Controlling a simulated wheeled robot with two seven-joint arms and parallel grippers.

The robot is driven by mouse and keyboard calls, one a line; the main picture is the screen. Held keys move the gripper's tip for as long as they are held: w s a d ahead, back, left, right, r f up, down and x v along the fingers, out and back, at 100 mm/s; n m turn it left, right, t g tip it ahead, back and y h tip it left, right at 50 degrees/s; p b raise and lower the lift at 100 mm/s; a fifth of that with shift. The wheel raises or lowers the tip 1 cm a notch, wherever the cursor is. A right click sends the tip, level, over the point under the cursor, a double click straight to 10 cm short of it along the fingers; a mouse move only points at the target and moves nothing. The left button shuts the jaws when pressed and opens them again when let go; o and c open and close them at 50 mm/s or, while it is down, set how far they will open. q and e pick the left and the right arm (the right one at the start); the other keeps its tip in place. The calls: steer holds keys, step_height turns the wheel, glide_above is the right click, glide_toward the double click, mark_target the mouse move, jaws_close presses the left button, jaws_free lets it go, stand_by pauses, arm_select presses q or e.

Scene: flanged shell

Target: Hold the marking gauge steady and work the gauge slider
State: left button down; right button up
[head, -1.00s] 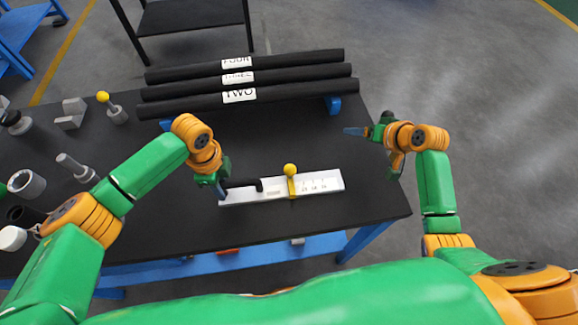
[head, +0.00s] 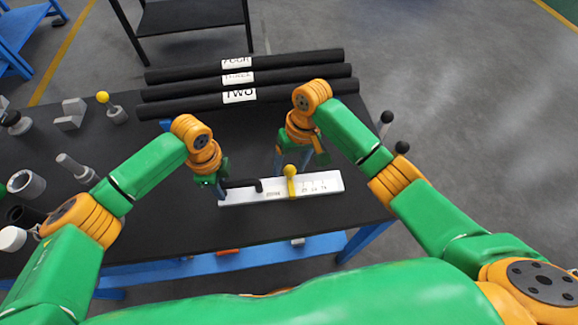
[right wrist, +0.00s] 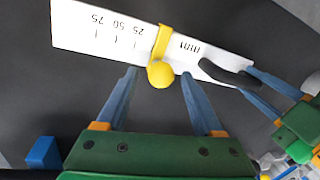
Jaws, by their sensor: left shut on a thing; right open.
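The marking gauge is a white bar (head: 322,183) with printed marks, lying on the black table; the right wrist view shows its 25, 50 and 75 marks (right wrist: 100,30). The gauge slider is a yellow band with a yellow ball knob (head: 290,171), near the bar's middle; it also shows in the right wrist view (right wrist: 161,74). My left gripper (head: 221,190) is shut on the black handle (head: 243,183) at the bar's left end. My right gripper (right wrist: 158,75) is open, its blue fingers on either side of the yellow knob; I cannot tell whether they touch it.
Black rolls labelled TWO (head: 239,96), THREE and FOUR lie across the back of the table. Grey blocks and cylinders, and a post with a yellow ball (head: 102,97), stand at the left. The table (head: 170,215) is clear in front of the bar.

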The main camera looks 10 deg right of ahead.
steer(key=shift+a+f, duration=0.15)
steer(key=shift+f, duration=0.45)
jaws_close()
stand_by(1.0)
